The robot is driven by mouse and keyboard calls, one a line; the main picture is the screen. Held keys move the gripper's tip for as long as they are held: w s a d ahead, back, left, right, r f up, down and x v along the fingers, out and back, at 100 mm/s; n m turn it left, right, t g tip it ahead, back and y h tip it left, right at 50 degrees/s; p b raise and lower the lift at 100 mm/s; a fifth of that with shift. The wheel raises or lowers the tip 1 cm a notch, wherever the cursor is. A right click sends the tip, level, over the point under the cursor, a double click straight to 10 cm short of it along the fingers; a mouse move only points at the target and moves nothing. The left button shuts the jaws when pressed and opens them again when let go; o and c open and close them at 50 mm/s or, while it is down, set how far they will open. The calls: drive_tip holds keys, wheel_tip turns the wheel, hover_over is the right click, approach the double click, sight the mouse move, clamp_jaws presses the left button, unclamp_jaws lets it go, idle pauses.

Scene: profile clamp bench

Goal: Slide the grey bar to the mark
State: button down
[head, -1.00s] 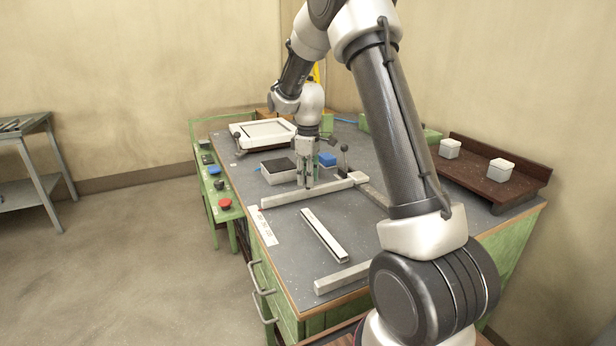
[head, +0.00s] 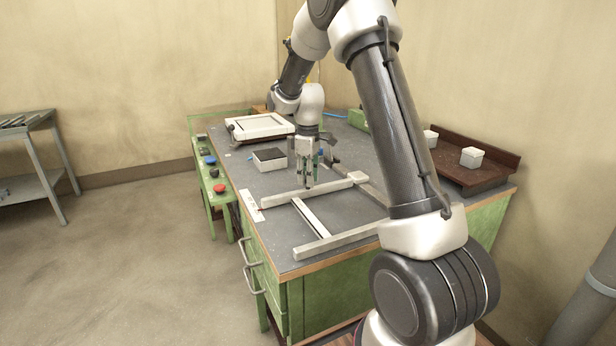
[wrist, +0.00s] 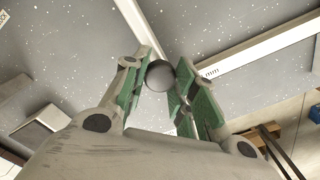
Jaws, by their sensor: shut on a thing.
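The long grey bar (head: 282,198) lies across the bench, its left end beside a white marked strip (head: 251,206) with a small red detail at the bar's end. My gripper (head: 309,186) is over the middle of the bar. In the wrist view my gripper (wrist: 160,88) is shut on a round grey knob (wrist: 160,75), apparently the bar's. The bar (wrist: 255,44) runs off to the upper right there, with small dark markings. Fine marks on the strip are too small to read.
A pale strip (head: 311,218) runs from the bar toward a second, nearer rail (head: 330,242). A grey-topped box (head: 270,160) stands behind the bar. Buttons, one red (head: 220,188), line the left ledge. White blocks sit on a brown tray (head: 490,178) at right.

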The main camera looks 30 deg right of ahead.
drive_tip(key=c, duration=1.1)
unclamp_jaws()
drive_tip(key=shift+r, duration=0.15)
wheel_tip(320, 180, up, 12)
drive_tip(key=shift+f, duration=0.1)
